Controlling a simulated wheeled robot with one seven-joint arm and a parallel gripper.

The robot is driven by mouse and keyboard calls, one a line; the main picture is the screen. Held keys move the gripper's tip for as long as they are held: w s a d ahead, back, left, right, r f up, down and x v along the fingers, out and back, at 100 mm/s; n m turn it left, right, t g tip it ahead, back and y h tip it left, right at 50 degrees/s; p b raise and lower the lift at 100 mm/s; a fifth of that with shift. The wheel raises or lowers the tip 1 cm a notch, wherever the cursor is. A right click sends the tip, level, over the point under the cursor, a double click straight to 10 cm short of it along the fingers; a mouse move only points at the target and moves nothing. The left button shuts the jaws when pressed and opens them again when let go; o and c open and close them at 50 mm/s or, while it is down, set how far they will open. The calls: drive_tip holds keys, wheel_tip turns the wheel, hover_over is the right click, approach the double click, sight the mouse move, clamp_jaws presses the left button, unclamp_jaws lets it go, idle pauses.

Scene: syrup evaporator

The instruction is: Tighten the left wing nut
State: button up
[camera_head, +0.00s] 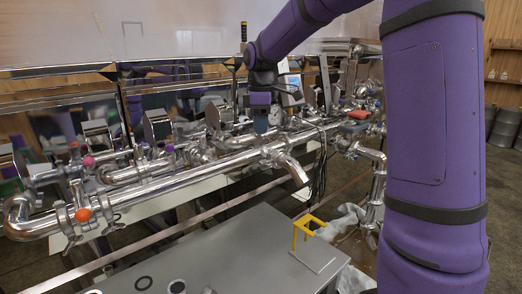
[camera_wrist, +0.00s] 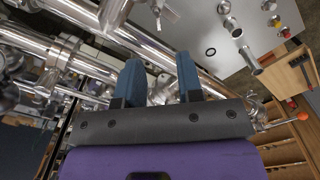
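My gripper (camera_wrist: 162,72) shows in the wrist view with its two blue fingers apart and nothing seen between them. In the head view the gripper (camera_head: 262,112) hangs at the end of my purple arm, over the steel pipework near the middle. In the wrist view a small metal fitting that looks like a wing nut (camera_wrist: 168,13) sits on a pipe at the top edge, ahead of the fingertips and apart from them. In the head view a pipe clamp (camera_head: 76,215) is at the far left. I cannot tell which fitting is the left wing nut, or how tight it is.
A steel pipe (camera_head: 190,178) runs across the head view, with a downward spout (camera_head: 294,170). Below it is a grey table (camera_head: 235,258) with a yellow stand (camera_head: 305,228) and several small fittings. In the wrist view a wooden rack (camera_wrist: 284,150) is at the lower right.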

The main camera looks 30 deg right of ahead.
sight(269, 154)
wheel_tip(269, 154, down, 8)
drive_tip(key=shift+r, duration=0.1)
idle(0.4)
clamp_jaws()
